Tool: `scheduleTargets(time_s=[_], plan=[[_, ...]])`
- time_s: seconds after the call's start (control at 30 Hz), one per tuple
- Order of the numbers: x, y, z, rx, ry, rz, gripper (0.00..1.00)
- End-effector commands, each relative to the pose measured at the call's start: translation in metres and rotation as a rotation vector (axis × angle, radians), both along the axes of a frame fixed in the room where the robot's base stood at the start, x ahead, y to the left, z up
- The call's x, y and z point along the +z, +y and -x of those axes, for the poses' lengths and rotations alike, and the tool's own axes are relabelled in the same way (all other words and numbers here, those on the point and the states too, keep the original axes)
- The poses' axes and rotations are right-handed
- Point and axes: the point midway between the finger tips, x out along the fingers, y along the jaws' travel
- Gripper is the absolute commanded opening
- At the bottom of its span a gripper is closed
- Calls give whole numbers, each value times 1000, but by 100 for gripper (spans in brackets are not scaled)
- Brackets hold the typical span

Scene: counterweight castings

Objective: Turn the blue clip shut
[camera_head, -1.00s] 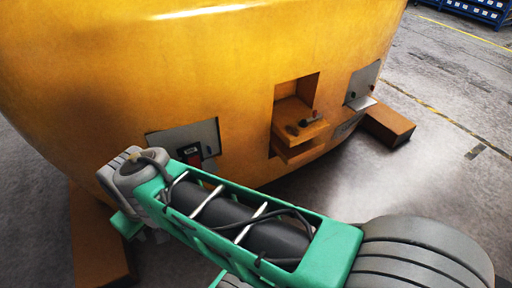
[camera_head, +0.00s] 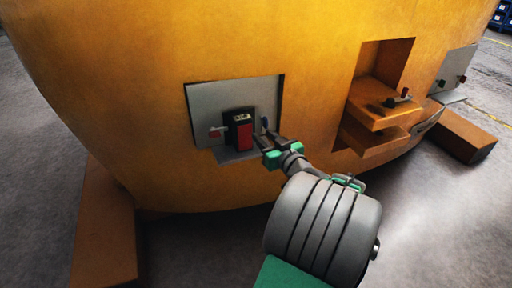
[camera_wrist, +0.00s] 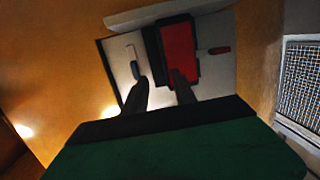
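The blue clip (camera_head: 265,123) is a small dark-blue tab on the right of the grey recessed panel (camera_head: 205,98), beside a black and red device (camera_head: 242,131). In the wrist view the blue clip (camera_wrist: 135,70) shows with a thin pale wire-like line by it. My gripper (camera_head: 273,140) is close to the panel, just below the clip. In the wrist view my gripper (camera_wrist: 158,80) has its two dark fingers apart with nothing between them. The left fingertip is by the clip; whether it touches cannot be told. The right fingertip overlaps the red device (camera_wrist: 179,50).
A red-tipped clip (camera_head: 215,132) is on the panel's left side. An orange recess with a ledge (camera_head: 378,115) and small parts is to the right, then another grey panel (camera_head: 455,70). Orange blocks (camera_head: 105,225) stand on the floor. A mesh grille (camera_wrist: 302,80) shows at the wrist view's right.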

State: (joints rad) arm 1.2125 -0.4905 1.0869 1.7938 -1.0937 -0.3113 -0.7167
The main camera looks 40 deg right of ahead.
Motion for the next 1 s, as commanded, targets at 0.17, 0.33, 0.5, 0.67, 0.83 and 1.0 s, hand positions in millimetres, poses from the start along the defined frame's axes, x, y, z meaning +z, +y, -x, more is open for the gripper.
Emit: scheduleTargets(time_s=[0.17,0.33,0.5,0.67,0.83,1.0], plan=[[-14,-38,24,-99,-108,24,33],[-11,-39,-3,-87,-112,24,33],[-12,-47,-35,-84,-110,23,33],[-11,-53,-51,-87,-109,21,33],[-10,-55,-52,-90,-109,22,33],[-10,-55,-51,-91,-109,22,25]])
